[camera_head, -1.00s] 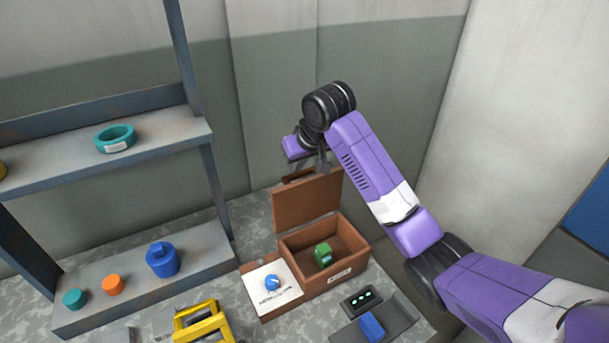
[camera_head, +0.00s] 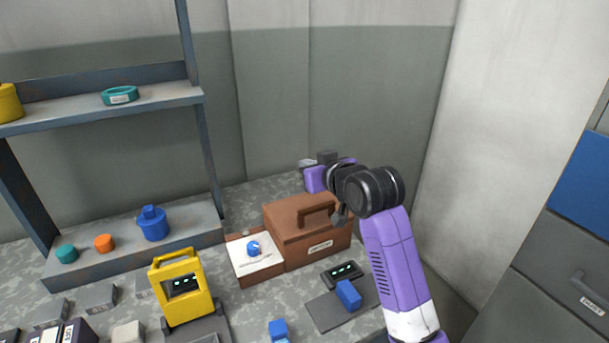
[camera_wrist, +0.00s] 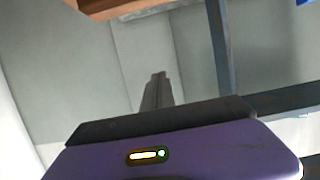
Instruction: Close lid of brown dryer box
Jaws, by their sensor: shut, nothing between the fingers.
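The brown dryer box (camera_head: 318,248) stands on the table with a white label on its front. Its lid (camera_head: 290,215) lies down over the box, with a brown handle (camera_head: 317,214) on top. No gap shows between lid and box from here, and the inside is hidden.
A control panel with a blue knob (camera_head: 253,248) adjoins the box at left. A yellow device (camera_head: 183,290) stands front left. A dark tray with a blue block (camera_head: 348,294) lies in front of the box. The shelf (camera_head: 110,255) is at left, walls behind and right.

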